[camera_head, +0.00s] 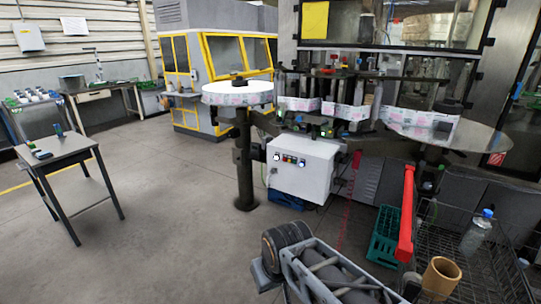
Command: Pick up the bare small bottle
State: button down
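A clear bottle with a blue cap (477,236) stands in the wire basket at the right; I see no clear label on it. A smaller blue-capped item (522,264) shows low at the right edge, partly hidden by the wires. A small dark, bluish upright item, perhaps a bottle (58,130), stands on the grey table at the left. It is too small to tell if it is bare. I cannot tell which of these is the bare small bottle. My gripper's fingers do not show.
The small grey table (75,146) also holds a dark flat item (41,154). The labeller's white control box (302,169) and a round pedestal (243,170) stand mid-view. A green crate (383,237) is on the floor by the wire basket (497,262). The floor between table and pedestal is clear.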

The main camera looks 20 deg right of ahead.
aim_at(470, 243)
jog(key=z, duration=0.4)
jog(key=i, duration=2.3)
jog(key=z, duration=3.65)
jog(key=i, duration=0.25)
